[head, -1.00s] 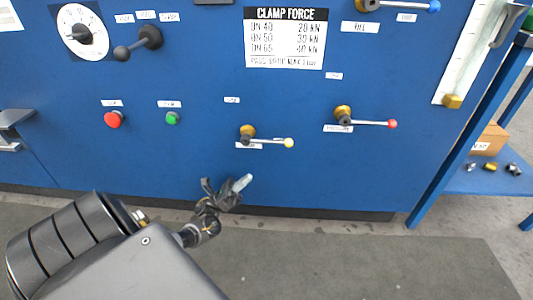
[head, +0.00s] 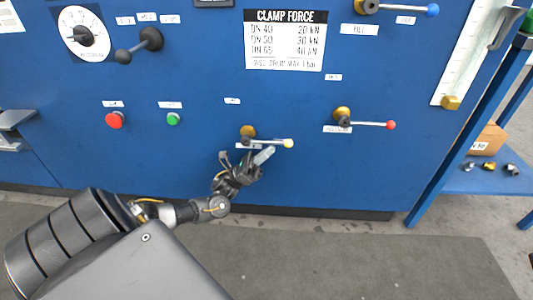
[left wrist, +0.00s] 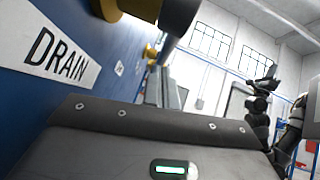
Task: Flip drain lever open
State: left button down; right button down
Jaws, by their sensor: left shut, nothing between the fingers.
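The drain lever (head: 268,142) is a silver rod on a brass valve, with a yellow knob at its right end. It lies nearly level, pointing right. The DRAIN label (left wrist: 62,55) shows at the left of the left wrist view, with the brass valve body (left wrist: 112,10) at the top edge. My left gripper (head: 264,155) is shut and empty, just below the lever's rod near the knob. My right gripper is not seen.
On the blue panel (head: 200,75), a red-knobbed lever (head: 375,124) is to the right and a blue-knobbed lever (head: 405,8) above it. Red (head: 114,120) and green (head: 173,118) buttons are to the left. The floor in front is clear.

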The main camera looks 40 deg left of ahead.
pick_arm(q)
jog(key=shift+w+r+t, duration=0.1)
jog(key=shift+r+t, duration=0.05)
jog(key=shift+t, duration=0.15)
jog(key=shift+d+b, duration=0.1)
jog(key=shift+b, duration=0.2)
